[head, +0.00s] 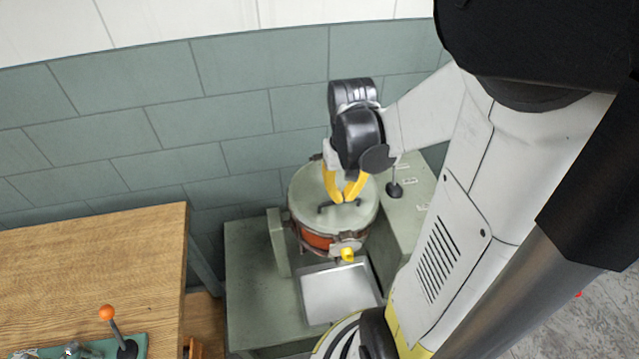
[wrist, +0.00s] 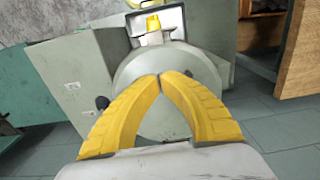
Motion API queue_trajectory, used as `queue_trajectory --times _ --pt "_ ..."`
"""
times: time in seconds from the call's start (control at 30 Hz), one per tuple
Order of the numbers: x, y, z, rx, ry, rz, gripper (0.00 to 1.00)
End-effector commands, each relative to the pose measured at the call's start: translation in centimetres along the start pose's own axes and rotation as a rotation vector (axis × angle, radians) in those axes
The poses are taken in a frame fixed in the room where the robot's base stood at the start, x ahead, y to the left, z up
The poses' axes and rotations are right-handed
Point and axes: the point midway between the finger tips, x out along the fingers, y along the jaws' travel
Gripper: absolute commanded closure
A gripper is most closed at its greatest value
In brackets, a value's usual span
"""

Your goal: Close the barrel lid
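The barrel (head: 317,241) is orange-red and stands on a green-grey machine. Its round grey-green lid (head: 306,197) lies over the top of the barrel, and I cannot tell whether it is fully seated. A dark handle (head: 324,209) sits on top of the lid. My gripper (head: 344,201) points down at the handle, its yellow fingertips at or just above it. In the wrist view the fingertips (wrist: 160,76) meet in front of the lid (wrist: 130,73) and hide its middle. Nothing shows between them, and I cannot tell whether they touch the handle.
A yellow knob (head: 347,254) is on the barrel's front, above a metal tray (head: 340,292). A black-knobbed lever (head: 394,189) stands on the machine to the right. A wooden table (head: 90,265) with an orange-knobbed lever (head: 107,313) is at left. A tiled wall is close behind.

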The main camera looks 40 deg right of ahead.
Motion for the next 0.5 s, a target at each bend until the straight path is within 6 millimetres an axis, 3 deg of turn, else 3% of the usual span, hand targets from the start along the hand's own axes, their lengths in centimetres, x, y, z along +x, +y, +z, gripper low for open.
queue_trajectory --times 0.5 --pt "-6.2 0.0 0.0 0.0 0.0 0.0 1.0"
